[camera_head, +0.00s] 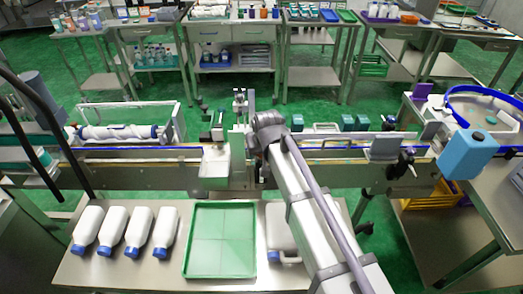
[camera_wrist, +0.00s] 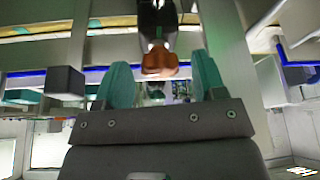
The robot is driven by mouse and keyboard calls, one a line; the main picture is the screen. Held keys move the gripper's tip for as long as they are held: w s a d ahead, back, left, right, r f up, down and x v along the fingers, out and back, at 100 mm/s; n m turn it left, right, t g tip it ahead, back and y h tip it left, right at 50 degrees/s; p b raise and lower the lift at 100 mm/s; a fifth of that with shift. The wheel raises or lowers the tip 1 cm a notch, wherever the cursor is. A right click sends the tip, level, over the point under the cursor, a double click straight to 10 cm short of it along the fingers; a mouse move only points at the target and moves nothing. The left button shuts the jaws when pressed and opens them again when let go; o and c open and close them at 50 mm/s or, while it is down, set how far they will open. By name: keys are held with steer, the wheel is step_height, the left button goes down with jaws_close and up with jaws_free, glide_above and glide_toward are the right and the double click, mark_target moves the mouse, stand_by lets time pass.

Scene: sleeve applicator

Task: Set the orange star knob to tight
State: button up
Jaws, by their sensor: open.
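The orange star knob (camera_wrist: 160,60) shows in the wrist view as a brownish-orange lobed knob, below a dark shaft or bracket. My gripper (camera_wrist: 160,68) is open, with one teal finger on each side of the knob. Gaps show between the knob and both fingers, so they do not appear to touch it. The knob lies near the fingertips; its exact depth between them is hard to tell. No tight or loose marking is readable. In the head view my arm reaches to the machine at the conveyor's middle and hides the knob and fingers.
The conveyor (camera_head: 120,172) runs left to right behind the front table. White bottles (camera_head: 125,225) and a green tray (camera_head: 221,198) lie on that table. A blue box-shaped unit (camera_head: 467,152) stands at right. In the wrist view a grey block (camera_wrist: 65,82) sits left of the fingers.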

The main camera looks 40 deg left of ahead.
steer(key=p+v, duration=0.9)
steer(key=v, duration=0.1)
steer(key=shift+s+r, duration=0.15)
steer(key=shift+r, duration=0.2)
steer(key=shift+d+f, duration=0.1)
